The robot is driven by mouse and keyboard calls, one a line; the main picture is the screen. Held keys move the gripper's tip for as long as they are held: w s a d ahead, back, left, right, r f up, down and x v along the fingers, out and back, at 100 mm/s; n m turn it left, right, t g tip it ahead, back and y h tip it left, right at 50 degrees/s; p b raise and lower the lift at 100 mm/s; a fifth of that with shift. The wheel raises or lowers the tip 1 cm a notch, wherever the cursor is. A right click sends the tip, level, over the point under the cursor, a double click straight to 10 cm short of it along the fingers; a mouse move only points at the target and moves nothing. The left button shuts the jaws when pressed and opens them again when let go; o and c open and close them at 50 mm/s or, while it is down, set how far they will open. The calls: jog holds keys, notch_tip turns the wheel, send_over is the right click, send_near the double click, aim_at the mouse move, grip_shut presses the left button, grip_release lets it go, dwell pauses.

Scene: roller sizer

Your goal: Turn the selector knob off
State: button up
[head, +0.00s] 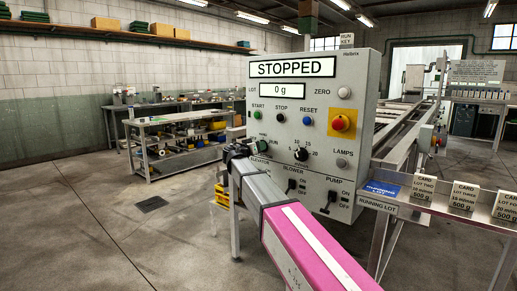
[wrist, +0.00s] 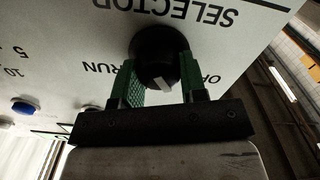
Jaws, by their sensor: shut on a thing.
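The selector knob (wrist: 150,45) is black and round, with a pale pointer mark, below the upside-down word SELECTOR in the wrist view. My gripper (wrist: 160,78) has its two green-padded fingers on either side of the knob and is shut on it. The pointer mark faces the picture's bottom, slightly right, between the RUN label at left and the partly hidden OFF label at right. In the head view my gripper (head: 242,151) is at the lower left of the control panel (head: 365,95); there my arm and gripper mostly hide the knob.
The panel display (head: 292,68) reads STOPPED. A red stop button on a yellow plate (head: 342,122), a black dial (head: 301,154) and the blower switch (head: 291,186) are right of my gripper. A card shelf (head: 425,203) stands at right. Open floor lies left.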

jog(key=n, duration=0.5)
dwell(0.8)
jog(key=o, duration=0.9)
jog(key=shift+o, duration=0.2)
jog(key=shift+a, duration=0.1)
jog(key=v, duration=1)
jog(key=shift+s+a, duration=0.25)
